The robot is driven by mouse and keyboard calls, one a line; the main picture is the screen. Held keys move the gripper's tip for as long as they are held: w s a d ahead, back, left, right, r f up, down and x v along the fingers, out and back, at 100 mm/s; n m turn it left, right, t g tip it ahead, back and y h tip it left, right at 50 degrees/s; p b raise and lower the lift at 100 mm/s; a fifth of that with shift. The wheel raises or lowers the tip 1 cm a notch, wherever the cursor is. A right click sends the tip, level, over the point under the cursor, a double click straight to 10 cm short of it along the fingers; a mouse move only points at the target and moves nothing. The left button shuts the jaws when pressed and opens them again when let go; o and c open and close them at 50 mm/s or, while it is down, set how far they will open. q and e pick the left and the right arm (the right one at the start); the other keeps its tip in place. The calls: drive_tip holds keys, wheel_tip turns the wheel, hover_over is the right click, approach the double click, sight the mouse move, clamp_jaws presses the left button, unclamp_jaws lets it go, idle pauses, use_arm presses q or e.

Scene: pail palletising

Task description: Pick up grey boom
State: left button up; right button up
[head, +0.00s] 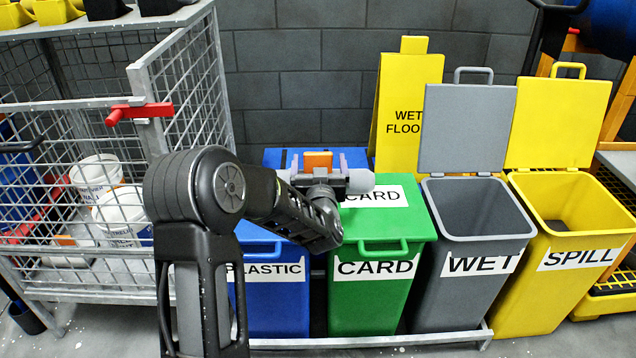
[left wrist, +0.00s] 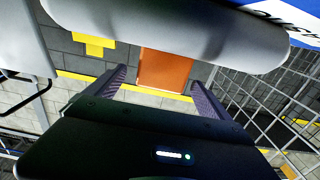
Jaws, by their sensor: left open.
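The grey boom (head: 360,181), a smooth rounded roll, lies crosswise at the back of the bins, over the far edge of the green CARD bin's lid. Its middle is hidden behind my left gripper. My left gripper (head: 319,161) is open, with its two fingers apart at the boom. In the left wrist view the boom (left wrist: 170,25) fills the top, close to the fingers (left wrist: 158,77); I cannot tell whether they touch it. An orange block (head: 318,160) shows between the fingers, and also in the wrist view (left wrist: 165,70). My right gripper is not in view.
A blue PLASTIC bin (head: 272,310) and a green CARD bin (head: 372,300) stand closed. The grey WET bin (head: 465,300) and yellow SPILL bin (head: 540,300) are open. A wire cage (head: 190,80) with pails stands left. A yellow wet-floor sign (head: 408,75) stands behind.

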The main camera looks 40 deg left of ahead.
use_arm(q)
drive_tip(key=shift+w, duration=0.1)
drive_tip(key=b+x, duration=0.1)
drive_tip(key=x, duration=0.3)
drive_tip(key=shift+a, duration=0.2)
drive_tip(key=shift+w+a, duration=0.25)
drive_tip(key=shift+w, duration=0.05)
drive_tip(key=shift+c, duration=0.4)
drive_tip(key=shift+r, duration=0.1)
clamp_jaws()
idle(0.7)
